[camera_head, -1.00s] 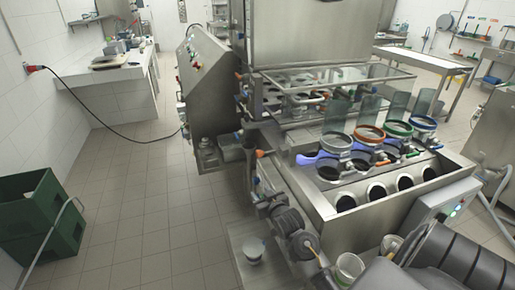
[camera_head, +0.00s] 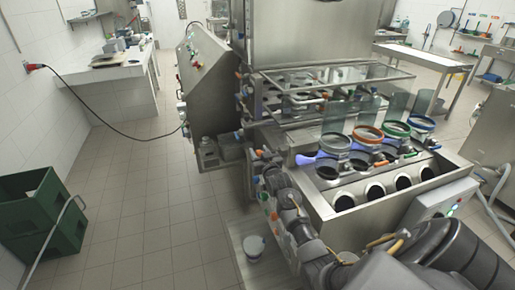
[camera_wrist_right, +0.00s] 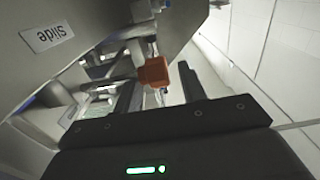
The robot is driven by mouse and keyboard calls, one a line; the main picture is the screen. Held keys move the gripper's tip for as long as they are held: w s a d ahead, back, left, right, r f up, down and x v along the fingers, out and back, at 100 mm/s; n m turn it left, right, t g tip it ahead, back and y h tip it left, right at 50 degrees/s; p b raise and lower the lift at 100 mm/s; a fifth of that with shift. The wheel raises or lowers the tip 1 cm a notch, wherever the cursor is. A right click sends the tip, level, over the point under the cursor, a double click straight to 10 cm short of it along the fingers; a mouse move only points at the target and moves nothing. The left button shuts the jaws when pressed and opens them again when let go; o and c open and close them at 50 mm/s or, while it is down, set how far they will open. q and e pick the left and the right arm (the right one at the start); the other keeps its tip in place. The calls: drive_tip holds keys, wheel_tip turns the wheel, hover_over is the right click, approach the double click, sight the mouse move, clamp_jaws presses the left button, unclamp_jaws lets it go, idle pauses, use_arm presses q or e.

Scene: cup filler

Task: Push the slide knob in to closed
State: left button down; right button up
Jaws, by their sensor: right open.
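The slide knob (camera_wrist_right: 155,72) is a small orange-red block in the right wrist view, below and right of a white label reading "slide" (camera_wrist_right: 47,35) on a steel panel. My right gripper (camera_wrist_right: 159,84) is open, with its two dark fingers either side of the knob in the picture. I cannot tell whether they touch it. In the head view my right arm reaches from the lower right along the machine's left side, and its gripper (camera_head: 263,168) is small and partly lost among the machine's fittings there. My left gripper is not in view.
The steel filling machine (camera_head: 330,208) has several cups with coloured rings (camera_head: 368,133) on top. A white cup (camera_head: 254,247) stands on a low platform beside my right arm. Green crates (camera_head: 40,205) stand at the left. The tiled floor between is clear.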

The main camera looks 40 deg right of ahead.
drive_tip(key=shift+x, duration=1.2)
clamp_jaws()
